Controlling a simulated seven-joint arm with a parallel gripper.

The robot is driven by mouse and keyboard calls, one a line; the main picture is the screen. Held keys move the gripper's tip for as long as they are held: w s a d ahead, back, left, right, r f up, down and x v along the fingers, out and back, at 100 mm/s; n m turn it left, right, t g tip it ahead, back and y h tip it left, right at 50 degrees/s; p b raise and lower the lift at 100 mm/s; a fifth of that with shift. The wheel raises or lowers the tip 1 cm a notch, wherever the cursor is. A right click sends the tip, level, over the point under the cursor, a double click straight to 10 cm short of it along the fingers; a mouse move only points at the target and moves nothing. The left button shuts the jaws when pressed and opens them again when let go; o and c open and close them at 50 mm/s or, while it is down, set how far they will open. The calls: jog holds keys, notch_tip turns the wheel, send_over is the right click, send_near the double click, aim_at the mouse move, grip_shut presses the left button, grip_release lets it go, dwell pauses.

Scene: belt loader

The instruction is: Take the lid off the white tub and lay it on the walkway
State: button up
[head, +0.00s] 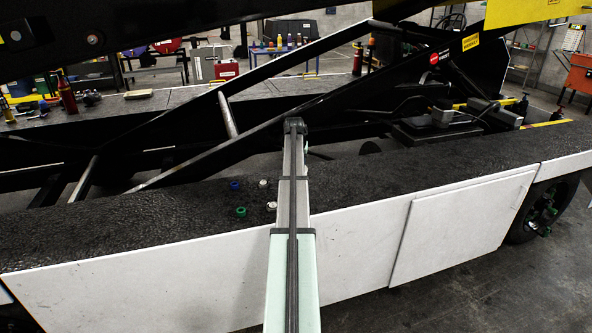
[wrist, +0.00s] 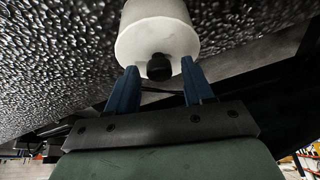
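In the wrist view the white tub (wrist: 158,22) appears at the top middle, with the rim of its pale round lid (wrist: 130,48) facing my camera. A dark round knob (wrist: 159,67) stands out from the middle of the lid. My gripper (wrist: 159,65) has two blue fingers, spread apart, one on each side of the knob. Gaps show between the fingers and the knob. The fingertips look close to the lid; I cannot tell whether they touch it. In the head view my arm hides the gripper, and I cannot make out the tub.
The dark, rough walkway (head: 130,222) runs along the loader above white side panels (head: 360,245). Small blue (head: 235,185), green (head: 241,212) and white (head: 271,205) pieces lie left of my arm. The walkway right of my arm looks clear. Black slanted beams (head: 240,150) rise behind.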

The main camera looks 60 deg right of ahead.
grip_shut()
dwell(0.3)
notch_tip(320, 180, up, 9)
jog(key=s+a+f, duration=0.2)
jog(key=s+a, duration=0.1)
jog(key=s, duration=0.6)
jog(key=s+a+f, duration=0.3)
jog(key=a+f, duration=0.1)
jog(key=a, duration=0.2)
jog(key=shift+a+f, duration=0.1)
jog(key=shift+f, duration=4.3)
